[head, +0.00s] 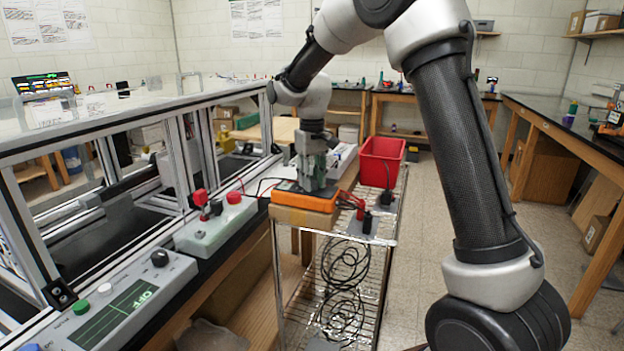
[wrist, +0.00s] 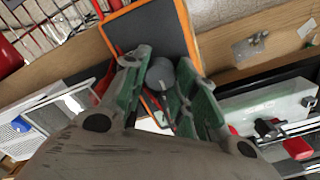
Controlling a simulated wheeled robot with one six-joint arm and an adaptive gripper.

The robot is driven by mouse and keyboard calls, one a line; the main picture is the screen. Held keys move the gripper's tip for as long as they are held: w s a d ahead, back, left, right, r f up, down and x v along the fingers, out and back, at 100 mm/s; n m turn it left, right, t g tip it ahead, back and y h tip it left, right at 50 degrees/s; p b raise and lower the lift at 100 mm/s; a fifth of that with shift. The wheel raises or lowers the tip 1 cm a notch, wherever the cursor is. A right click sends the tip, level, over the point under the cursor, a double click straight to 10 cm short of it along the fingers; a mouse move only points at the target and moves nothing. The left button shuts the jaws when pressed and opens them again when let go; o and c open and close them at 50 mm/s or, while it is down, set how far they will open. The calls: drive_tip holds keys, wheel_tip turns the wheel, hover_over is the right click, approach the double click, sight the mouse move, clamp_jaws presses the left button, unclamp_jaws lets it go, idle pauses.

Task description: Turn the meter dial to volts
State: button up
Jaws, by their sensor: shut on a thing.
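The meter (head: 296,201) is an orange-cased box lying on a wooden board at the top of a wire cart. Its dark face and orange edge show in the wrist view (wrist: 153,32). The dial (wrist: 160,74) is a small round grey knob. My gripper (head: 314,180) points down over the meter, and its green fingers are shut on the dial, one on each side. In the head view the fingers hide the dial. The dial's markings and pointer cannot be read.
Red and black plugs with leads (head: 361,209) sit right of the meter. A red bin (head: 381,160) stands behind.

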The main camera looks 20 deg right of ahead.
idle(0.4)
drive_tip(key=o, duration=1.1)
drive_tip(key=shift+c, duration=0.2)
wheel_tip(320, 180, up, 12)
